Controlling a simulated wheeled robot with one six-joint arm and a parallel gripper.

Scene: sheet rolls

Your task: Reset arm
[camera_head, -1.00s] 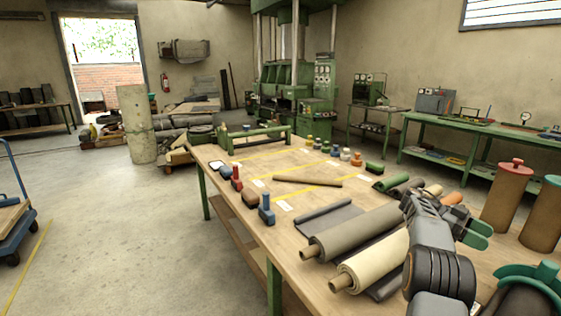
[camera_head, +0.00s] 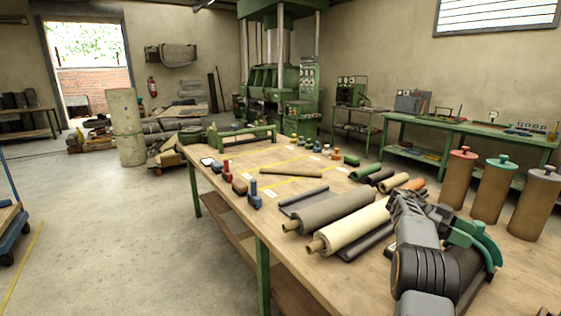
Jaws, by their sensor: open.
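My arm crosses the lower right and hides part of the bench. A cream sheet roll (camera_head: 350,228) and a grey sheet roll (camera_head: 327,213) lie to the left of my arm.
Brown cylinders with red (camera_head: 459,178), teal (camera_head: 494,190) and grey (camera_head: 535,203) tops stand at the right. Small green, black and orange rolls lie behind my gripper. Several coloured pieces line the bench's left part. The floor at left is mostly clear.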

